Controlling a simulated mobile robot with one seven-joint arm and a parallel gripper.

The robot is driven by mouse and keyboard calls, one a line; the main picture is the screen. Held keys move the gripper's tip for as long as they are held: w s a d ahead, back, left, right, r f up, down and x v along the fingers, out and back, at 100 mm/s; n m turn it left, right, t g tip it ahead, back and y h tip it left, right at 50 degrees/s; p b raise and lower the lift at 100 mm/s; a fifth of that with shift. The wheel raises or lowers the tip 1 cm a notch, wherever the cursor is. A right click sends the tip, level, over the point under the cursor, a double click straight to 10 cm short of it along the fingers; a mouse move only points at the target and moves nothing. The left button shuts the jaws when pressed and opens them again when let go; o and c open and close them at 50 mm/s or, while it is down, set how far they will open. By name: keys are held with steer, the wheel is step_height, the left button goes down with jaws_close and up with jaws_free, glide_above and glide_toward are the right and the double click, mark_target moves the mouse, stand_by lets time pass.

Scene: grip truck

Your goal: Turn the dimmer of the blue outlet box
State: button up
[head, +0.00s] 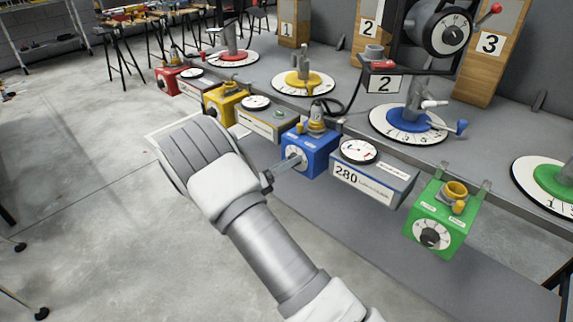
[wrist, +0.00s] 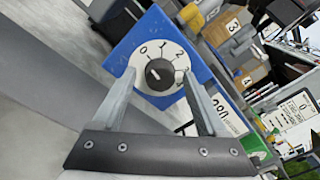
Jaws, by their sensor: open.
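The blue outlet box (head: 312,150) hangs at the front edge of the bench in the head view.
A grey box marked 280 (head: 372,184) with a round gauge sits right of the blue box. A green outlet box (head: 435,222) is farther right, yellow (head: 222,104) and red (head: 168,82) ones are left. The floor (head: 85,200) at left is clear.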

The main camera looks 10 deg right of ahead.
steer(key=shift+c, duration=0.2)
jaws_close()
steer(key=shift+m, duration=0.4)
steer(key=shift+s+m+y+b, duration=0.1)
steer(key=shift+m+y+b, duration=0.45)
steer(key=shift+m, duration=3.05)
steer(key=shift+s+m+y+b, duration=0.1)
steer(key=shift+m+b, duration=0.95)
steer(key=shift+m, duration=2.55)
